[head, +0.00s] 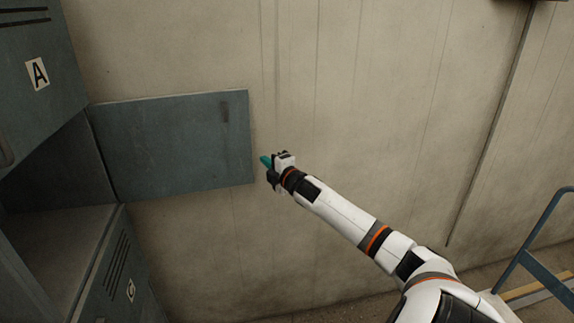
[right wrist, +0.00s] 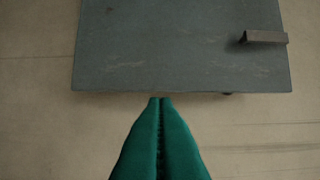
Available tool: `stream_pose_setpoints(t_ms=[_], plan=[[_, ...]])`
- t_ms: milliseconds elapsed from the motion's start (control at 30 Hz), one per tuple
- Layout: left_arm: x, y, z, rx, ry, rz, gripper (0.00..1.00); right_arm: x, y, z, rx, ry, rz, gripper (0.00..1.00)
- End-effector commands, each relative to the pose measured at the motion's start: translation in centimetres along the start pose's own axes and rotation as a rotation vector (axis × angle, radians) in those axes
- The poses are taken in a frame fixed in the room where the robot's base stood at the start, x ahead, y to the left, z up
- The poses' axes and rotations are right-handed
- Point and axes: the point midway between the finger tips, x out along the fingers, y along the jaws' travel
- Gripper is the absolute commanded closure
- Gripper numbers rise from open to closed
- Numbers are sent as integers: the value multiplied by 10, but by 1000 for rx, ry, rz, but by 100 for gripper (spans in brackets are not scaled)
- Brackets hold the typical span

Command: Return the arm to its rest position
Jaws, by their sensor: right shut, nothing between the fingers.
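My right gripper (head: 265,162) is at the end of my outstretched right arm in the head view. It is just to the right of the free edge of an open grey locker door (head: 180,145). In the right wrist view, the two green fingers (right wrist: 160,100) are pressed together with nothing between them. Their tips point at the edge of the door (right wrist: 180,50), which fills the upper part of that view. I cannot tell whether the tips touch it. A small dark handle (right wrist: 264,38) shows on the door. My left gripper is not in view.
An upper locker door marked A (head: 38,74) and a lower one marked C (head: 130,290) are at the left. The open compartment (head: 50,190) between them looks dark. A beige wall (head: 340,80) stands behind. A blue rail (head: 545,230) is at the right edge.

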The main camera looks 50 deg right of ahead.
Motion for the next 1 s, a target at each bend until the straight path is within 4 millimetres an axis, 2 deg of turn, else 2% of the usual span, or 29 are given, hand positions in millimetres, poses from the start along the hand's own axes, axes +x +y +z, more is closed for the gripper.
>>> stream_pose_setpoints(t_ms=[200, 400, 833, 933, 1000], plan=[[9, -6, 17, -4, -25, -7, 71, -30, 3, -13, -3, -2, 3, 100], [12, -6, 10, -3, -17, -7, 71, -50, 2, -22, 0, -2, 2, 100], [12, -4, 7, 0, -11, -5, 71, -58, 1, -26, 1, -2, 1, 100], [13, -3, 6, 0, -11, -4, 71, -59, 16, -29, 23, 11, 23, 100], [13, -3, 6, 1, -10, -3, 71, -62, 42, -35, 61, 33, 61, 100]])
